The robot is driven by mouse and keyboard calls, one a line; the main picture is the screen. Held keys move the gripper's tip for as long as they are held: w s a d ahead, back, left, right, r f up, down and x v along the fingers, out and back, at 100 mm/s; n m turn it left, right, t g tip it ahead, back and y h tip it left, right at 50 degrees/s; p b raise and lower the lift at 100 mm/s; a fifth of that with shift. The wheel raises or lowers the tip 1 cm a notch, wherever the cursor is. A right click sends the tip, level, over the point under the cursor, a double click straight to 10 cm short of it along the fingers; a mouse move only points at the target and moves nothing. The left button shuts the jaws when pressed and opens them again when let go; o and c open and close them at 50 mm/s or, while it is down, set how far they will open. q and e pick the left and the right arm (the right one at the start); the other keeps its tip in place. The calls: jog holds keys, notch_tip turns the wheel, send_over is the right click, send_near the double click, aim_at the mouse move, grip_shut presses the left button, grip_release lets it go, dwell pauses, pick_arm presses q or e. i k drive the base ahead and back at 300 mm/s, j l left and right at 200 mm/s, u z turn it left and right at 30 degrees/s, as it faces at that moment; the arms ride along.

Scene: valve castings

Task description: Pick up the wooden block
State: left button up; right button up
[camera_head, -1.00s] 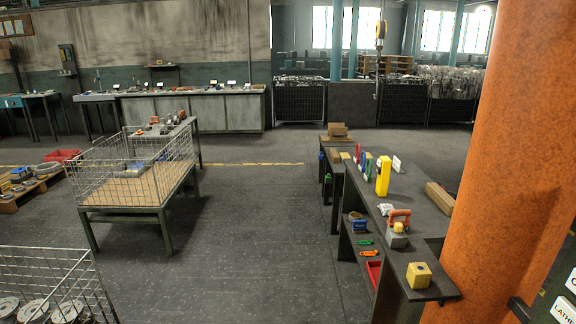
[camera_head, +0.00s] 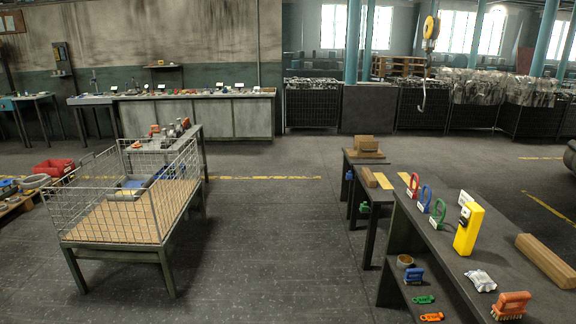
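Several wooden pieces show on the dark benches at the right. A stepped light-brown wooden block (camera_head: 366,145) sits on the small far table. A shorter wooden block (camera_head: 370,177) lies on the table just in front of it. A long wooden beam (camera_head: 546,261) lies along the right side of the nearest bench. I cannot tell which one the task names. All are apart from me. Neither of my grippers is in view.
The near bench (camera_head: 428,237) also holds a yellow upright device (camera_head: 468,228), coloured padlock-like loops, a crumpled white packet (camera_head: 480,281) and an orange brush (camera_head: 511,305). A wire-sided cart (camera_head: 112,255) stands at left. Open floor (camera_head: 270,240) lies between.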

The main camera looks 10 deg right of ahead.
aim_at(370, 179)
jog(key=i+z, duration=0.25)
jog(key=i, duration=1.95)
jog(key=j, duration=0.1)
